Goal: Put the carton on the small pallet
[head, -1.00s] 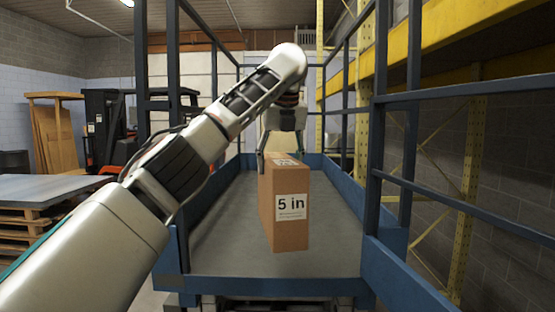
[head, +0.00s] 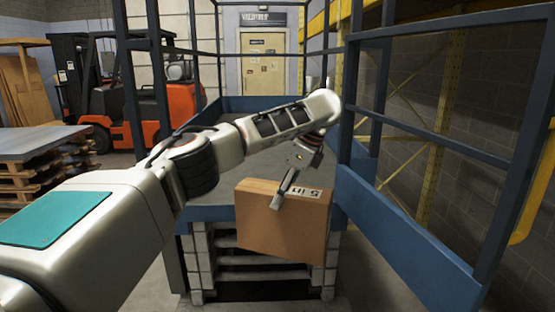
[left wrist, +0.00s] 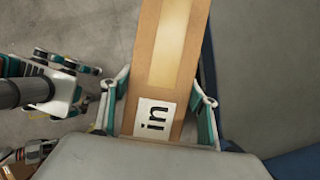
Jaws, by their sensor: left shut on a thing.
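The brown carton (head: 283,232) hangs in my left gripper (head: 286,188), in front of the near edge of the blue-railed deck in the head view. A label reading "5 in" is on its upper face. In the left wrist view my left gripper (left wrist: 160,115) has its fingers on both sides of the carton (left wrist: 172,50), with the label between them. Concrete floor shows beside it there. My right gripper is not in view. I cannot make out a separate small pallet; stacked wooden pallets (head: 45,178) stand at the left.
A grey sheet (head: 35,142) lies on the pallet stack. The deck (head: 270,160) looks empty, with blue posts and rails around it. A red forklift (head: 125,95) stands behind at the left. Yellow racking (head: 441,130) is at the right.

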